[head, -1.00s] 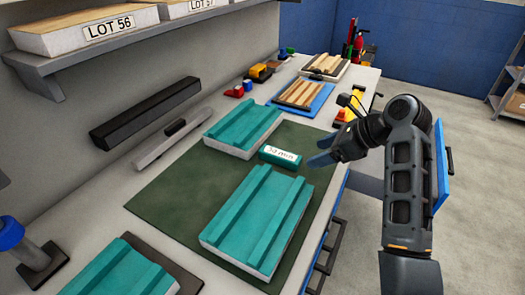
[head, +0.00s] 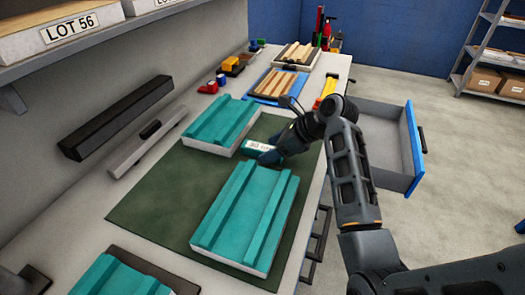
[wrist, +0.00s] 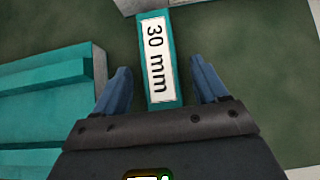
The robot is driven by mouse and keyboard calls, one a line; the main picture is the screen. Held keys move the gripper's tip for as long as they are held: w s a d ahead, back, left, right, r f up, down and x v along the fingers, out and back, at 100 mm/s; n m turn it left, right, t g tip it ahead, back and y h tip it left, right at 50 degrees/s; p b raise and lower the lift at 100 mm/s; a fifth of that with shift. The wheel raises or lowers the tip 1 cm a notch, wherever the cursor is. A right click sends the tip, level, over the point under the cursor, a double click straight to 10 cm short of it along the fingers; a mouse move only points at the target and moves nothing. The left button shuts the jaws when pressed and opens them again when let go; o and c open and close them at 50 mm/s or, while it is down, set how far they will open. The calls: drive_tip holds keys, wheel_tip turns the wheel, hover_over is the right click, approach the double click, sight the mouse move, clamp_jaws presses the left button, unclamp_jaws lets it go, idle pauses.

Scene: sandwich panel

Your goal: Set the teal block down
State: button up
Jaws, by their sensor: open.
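The teal block (head: 258,146) with a white label lies on the dark green mat (head: 150,205), between two teal-topped panels. In the wrist view the block (wrist: 168,92) reads "30 mm" and its near end lies between my fingers. My gripper (wrist: 162,88) is open, with a blue finger on each side of the block and a visible gap on both sides. In the head view my gripper (head: 268,155) is at the block's right end and hides part of it.
The near teal-topped panel (head: 245,215) and the far one (head: 222,122) flank the block closely. An open drawer (head: 395,150) sticks out right of the bench. A blue tray (head: 272,88) with wooden strips is farther back.

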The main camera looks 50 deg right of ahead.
drive_tip(key=c, duration=1.2)
drive_tip(key=shift+r, duration=0.65)
drive_tip(key=shift+c, duration=0.2)
wheel_tip(320, 180, up, 3)
drive_tip(key=shift+f, duration=0.15)
drive_tip(key=w+d+r+b, duration=0.1)
drive_tip(key=d+r, duration=0.6)
drive_tip(key=d, duration=0.4)
drive_tip(key=shift+w+d, duration=0.15)
drive_tip(key=shift+d, duration=0.15)
